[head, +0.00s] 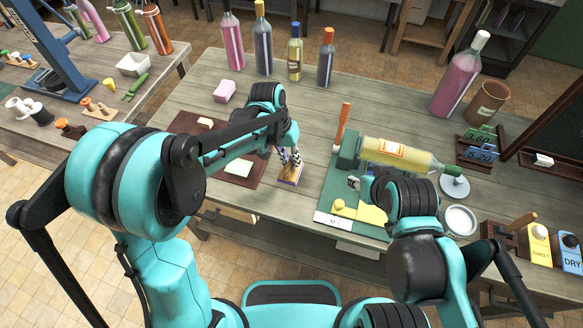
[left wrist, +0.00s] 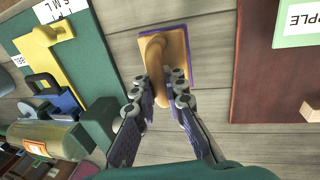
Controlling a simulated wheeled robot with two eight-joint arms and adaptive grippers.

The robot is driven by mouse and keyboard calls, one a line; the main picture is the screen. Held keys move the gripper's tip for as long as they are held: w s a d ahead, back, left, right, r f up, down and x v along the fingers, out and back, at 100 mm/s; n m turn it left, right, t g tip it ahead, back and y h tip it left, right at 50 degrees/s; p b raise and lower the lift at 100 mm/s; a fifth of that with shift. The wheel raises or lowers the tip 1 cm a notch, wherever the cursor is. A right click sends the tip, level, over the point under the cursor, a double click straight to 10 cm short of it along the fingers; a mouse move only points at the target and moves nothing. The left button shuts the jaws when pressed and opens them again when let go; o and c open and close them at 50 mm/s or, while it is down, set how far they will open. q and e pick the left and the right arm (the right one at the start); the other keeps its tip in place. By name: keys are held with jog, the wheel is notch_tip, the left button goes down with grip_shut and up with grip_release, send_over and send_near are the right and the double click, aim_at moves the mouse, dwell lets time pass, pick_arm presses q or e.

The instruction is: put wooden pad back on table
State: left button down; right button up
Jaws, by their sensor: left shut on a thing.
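The wooden pad (left wrist: 172,45) is a tan block with a raised handle and a purple underside. My left gripper (left wrist: 164,82) is shut on its handle, one finger on each side. In the head view the pad (head: 290,174) sits under my left gripper (head: 289,155), beside the right edge of the brown board. It is at or just above the table (head: 330,92); I cannot tell whether it touches. My right gripper (head: 355,183) is over the green board, partly hidden by its own arm, and its opening is unclear.
A green board (head: 330,205) with a yellow piece and a bottle lying in a cradle (head: 395,156) is right of the pad. The brown board (head: 250,184) with a pale label is left. Several bottles stand behind. A narrow strip of bare planks lies between the boards.

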pick_arm(q)
jog(key=x, duration=0.1)
jog(key=b+x, duration=0.1)
jog(key=x, duration=0.1)
jog(key=shift+w+a+f, duration=0.15)
jog(key=shift+a+f, duration=0.05)
jog(key=shift+a, duration=0.05)
jog(key=shift+r, duration=0.1)
jog(key=c, duration=2)
grip_release()
jog(key=shift+c, duration=0.2)
jog(key=o, duration=0.5)
jog(key=shift+c, duration=0.2)
jog(key=shift+r, duration=0.25)
jog(key=p+v, duration=0.3)
jog(key=v, duration=0.8)
jog(key=shift+a+r, duration=0.2)
jog(key=shift+r, duration=0.1)
